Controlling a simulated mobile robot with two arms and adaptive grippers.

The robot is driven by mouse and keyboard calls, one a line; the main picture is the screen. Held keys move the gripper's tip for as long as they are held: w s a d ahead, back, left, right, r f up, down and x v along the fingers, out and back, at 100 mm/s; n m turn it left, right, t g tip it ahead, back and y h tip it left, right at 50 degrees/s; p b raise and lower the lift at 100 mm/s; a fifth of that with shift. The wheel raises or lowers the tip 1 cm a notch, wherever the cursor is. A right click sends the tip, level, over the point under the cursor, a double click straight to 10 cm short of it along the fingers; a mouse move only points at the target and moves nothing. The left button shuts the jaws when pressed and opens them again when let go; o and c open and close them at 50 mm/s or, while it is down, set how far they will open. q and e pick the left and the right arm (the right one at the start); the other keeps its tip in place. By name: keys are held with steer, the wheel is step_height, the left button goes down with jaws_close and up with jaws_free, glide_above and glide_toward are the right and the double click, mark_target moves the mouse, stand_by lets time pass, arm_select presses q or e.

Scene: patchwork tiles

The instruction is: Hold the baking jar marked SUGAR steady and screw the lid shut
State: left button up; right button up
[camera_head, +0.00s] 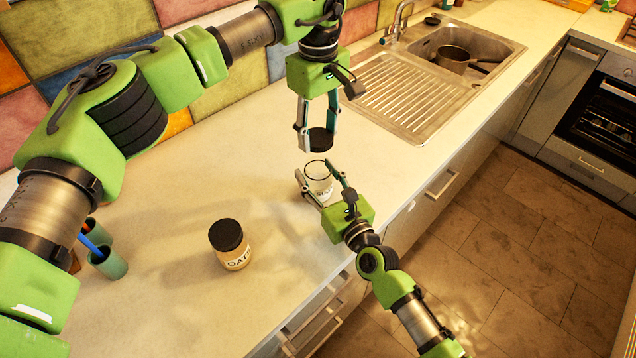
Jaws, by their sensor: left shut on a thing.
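The clear glass SUGAR jar (318,178) stands upright and open on the worktop near its front edge. Its white label is partly hidden by my right gripper. My left gripper (317,132) points down above the jar and is shut on a dark round lid (320,139). The lid is held just above the jar's rim, with a small gap between them.
A jar marked OATS (233,249) with a black lid stands at the front left. A green cup (108,263) holding utensils is farther left. The sink (466,50) with a pot (453,58) and drainboard lies behind right. The worktop between is clear.

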arm_select(q)
glide_above(318, 158)
steer(key=s, duration=0.3)
steer(key=shift+w+f, duration=0.2)
steer(key=shift+f, duration=2.25)
steer(key=shift+f, duration=0.1)
steer(key=shift+f, duration=0.8)
steer(key=shift+f, duration=0.55)
steer(key=m, duration=0.4)
steer(key=shift+m, duration=0.3)
steer(key=m, duration=0.5)
steer(key=shift+m, duration=0.3)
steer(key=m, duration=0.6)
steer(key=shift+m, duration=0.4)
